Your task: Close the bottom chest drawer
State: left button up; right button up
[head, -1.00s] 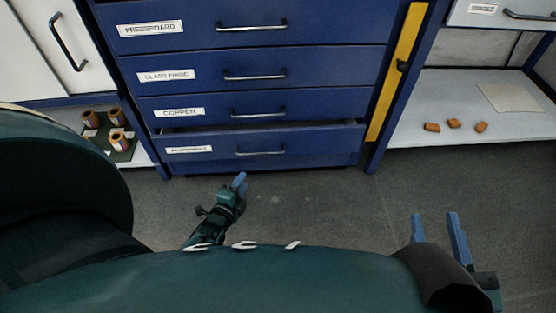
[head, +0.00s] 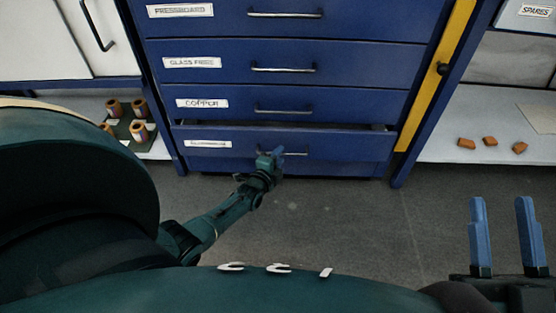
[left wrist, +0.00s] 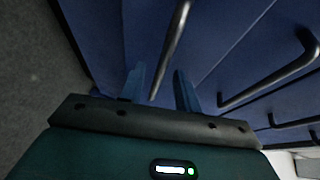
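The bottom chest drawer (head: 345,145) is blue with a white label and stands slightly open, with a dark gap above its front. Its bar handle (head: 297,153) is partly hidden by my left gripper (head: 270,156), which is right in front of it. In the left wrist view, the fingers of my left gripper (left wrist: 159,90) are apart, and a handle bar (left wrist: 172,45) shows between them. I cannot tell whether they touch it. My right gripper (head: 502,235) is open and empty over the floor at the lower right.
Drawers above, such as the copper drawer (head: 340,100), look shut. A yellow strip (head: 435,80) runs along the chest's right side. A shelf (head: 440,130) at right holds orange blocks (head: 490,141). Copper-coloured spools (head: 138,131) stand at left. The floor (head: 340,215) ahead is clear.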

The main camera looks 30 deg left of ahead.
pick_arm(q)
grip_shut()
dwell(0.6)
